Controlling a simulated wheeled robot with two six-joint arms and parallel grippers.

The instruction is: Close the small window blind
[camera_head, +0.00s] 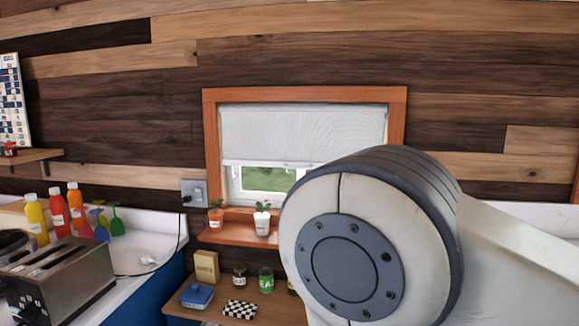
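The small window blind (300,132) is a white roller blind in an orange-brown wooden frame (212,140). It is pulled down over most of the upper window. Its lower edge hangs above the sill, and a strip of glass (262,179) with green outside shows below it. A large white and grey joint of my own arm fills the lower right and hides the window's lower right part. Neither gripper is in view.
Two small potted plants, one in an orange pot (216,217) and one in a white pot (262,222), stand on the ledge below the window. A toaster (62,280) and several bottles (58,212) stand on the left counter. A low shelf (283,308) holds jars and a blue dish.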

